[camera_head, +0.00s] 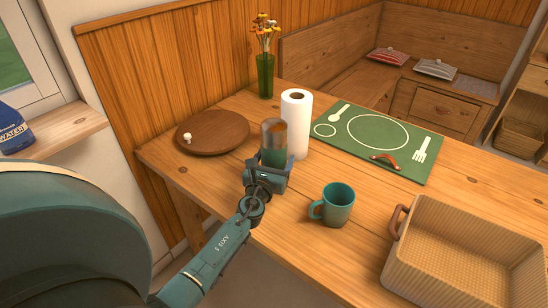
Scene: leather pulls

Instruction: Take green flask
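The flask (274,138), with a brown upper part and a green lower part, stands upright near the table's left front edge, just in front of a paper towel roll. My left gripper (271,168) is at the flask's lower part, with the arm coming in from the lower left. The gripper body hides the flask's base, and I cannot tell whether the fingers are closed on it or whether it rests on the table. My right gripper is not in view.
The paper towel roll (296,125) is close behind the flask. A round wooden board (215,134) lies to the left, a teal mug (338,204) to the right front. A wicker basket (440,268), a green placemat (345,150) and a flower vase (265,77) also stand on the table (385,188).

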